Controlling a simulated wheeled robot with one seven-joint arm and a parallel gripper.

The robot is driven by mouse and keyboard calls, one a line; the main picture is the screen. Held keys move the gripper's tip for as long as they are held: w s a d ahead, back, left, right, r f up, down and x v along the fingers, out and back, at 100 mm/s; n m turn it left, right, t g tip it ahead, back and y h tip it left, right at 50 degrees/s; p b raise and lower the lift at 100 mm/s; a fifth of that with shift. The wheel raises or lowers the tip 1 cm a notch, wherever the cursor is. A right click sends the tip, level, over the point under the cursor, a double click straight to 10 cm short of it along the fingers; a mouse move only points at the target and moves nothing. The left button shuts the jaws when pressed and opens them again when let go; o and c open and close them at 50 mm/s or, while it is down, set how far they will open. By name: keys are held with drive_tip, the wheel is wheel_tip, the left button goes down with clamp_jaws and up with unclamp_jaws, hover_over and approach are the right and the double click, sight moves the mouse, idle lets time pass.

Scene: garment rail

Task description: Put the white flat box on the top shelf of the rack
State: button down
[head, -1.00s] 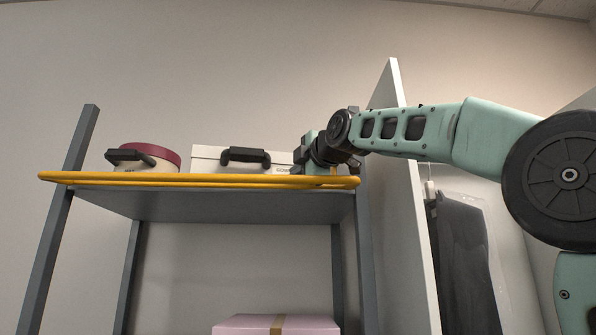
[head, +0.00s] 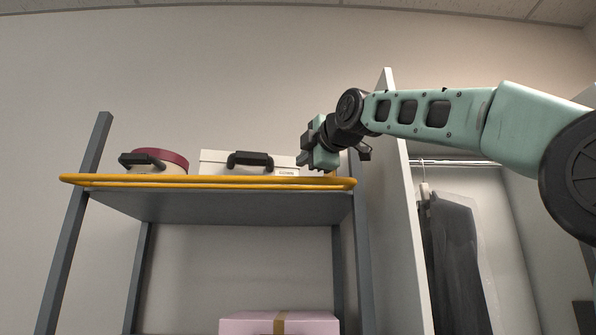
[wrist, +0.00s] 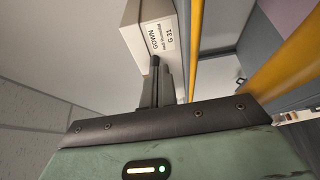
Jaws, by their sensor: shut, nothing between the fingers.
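The white flat box (head: 222,163) with a black handle lies on the top shelf of the rack (head: 220,206), behind the yellow front rail. Its labelled end, reading GOWN, shows in the wrist view (wrist: 138,22). My gripper (head: 303,164) is at the right end of the box, at about the height of the shelf rail. In the wrist view my gripper's fingers (wrist: 155,75) are together with nothing held, their tips close to the box's label. I cannot tell whether they touch the box.
A round box with a dark red lid (head: 160,160) sits left of the white box. A pink box (head: 278,323) is lower in the rack. The yellow rail (head: 210,181) edges the shelf front. A white panel (head: 397,200) and a hanging dark garment (head: 452,255) stand at right.

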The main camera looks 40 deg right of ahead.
drive_tip(key=s, duration=0.1)
drive_tip(key=s+b, duration=0.1)
drive_tip(key=s, duration=0.3)
drive_tip(key=shift+a+b, duration=0.25)
drive_tip(key=shift+b, duration=0.15)
